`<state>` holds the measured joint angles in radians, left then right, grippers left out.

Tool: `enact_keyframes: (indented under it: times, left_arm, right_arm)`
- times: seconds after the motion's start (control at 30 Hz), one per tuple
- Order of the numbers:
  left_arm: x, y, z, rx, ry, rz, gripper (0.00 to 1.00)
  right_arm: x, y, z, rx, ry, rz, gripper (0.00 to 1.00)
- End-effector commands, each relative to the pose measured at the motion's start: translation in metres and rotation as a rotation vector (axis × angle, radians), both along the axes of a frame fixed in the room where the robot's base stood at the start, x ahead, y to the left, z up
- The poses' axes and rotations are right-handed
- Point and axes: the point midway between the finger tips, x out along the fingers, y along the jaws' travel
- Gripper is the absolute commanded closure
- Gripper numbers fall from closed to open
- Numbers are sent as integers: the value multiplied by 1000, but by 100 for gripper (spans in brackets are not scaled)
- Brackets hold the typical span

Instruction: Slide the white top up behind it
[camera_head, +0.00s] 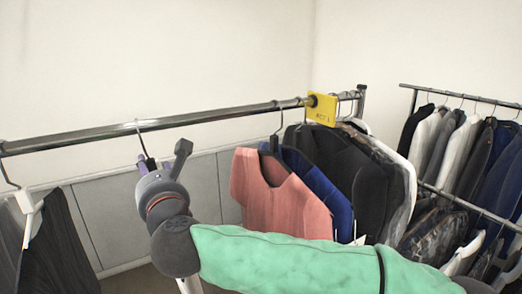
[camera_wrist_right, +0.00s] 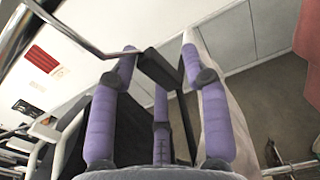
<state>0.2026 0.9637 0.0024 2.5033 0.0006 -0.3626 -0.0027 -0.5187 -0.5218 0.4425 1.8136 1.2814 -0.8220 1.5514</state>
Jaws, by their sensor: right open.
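A hanger hook (camera_head: 139,135) hangs on the rail, left of the salmon top (camera_head: 280,205). My right gripper (camera_head: 165,160) is at the hook's lower end and hides most of what hangs there. In the right wrist view my open gripper (camera_wrist_right: 160,68) has its purple fingers around the neck of a black hanger (camera_wrist_right: 157,66); whether they touch it I cannot tell. Pale cloth (camera_wrist_right: 240,125), likely the white top, hangs beside the right finger. My left gripper is out of view.
The metal rail (camera_head: 215,113) carries a yellow tag (camera_head: 322,108), with a blue top (camera_head: 328,190) and dark jackets beyond the salmon top. Dark trousers (camera_head: 55,250) hang at far left. Bare rail lies between the hook and the salmon top. A second rack (camera_head: 455,95) stands right.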

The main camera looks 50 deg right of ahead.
Motion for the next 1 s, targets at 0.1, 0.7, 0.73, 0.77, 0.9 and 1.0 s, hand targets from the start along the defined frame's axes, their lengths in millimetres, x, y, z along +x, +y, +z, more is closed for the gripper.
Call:
enact_keyframes:
  times: [0.1, 0.7, 0.73, 0.77, 0.9, 1.0]
  left_arm:
    - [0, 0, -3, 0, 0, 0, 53]
    - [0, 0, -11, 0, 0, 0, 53]
    - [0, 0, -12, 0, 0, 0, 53]
    - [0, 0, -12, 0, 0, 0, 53]
    - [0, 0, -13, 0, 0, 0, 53]
    - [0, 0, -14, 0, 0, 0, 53]
  right_arm:
    - [-2, -9, -2, 1, 2, -1, 53]
    - [-13, -48, -2, 1, 3, -3, 53]
    - [-14, -50, -2, 1, 3, -2, 53]
    - [-14, -52, -2, 1, 3, -2, 53]
    - [-17, -61, -2, 1, 4, -2, 53]
    - [-18, -68, -3, 0, 5, -2, 53]
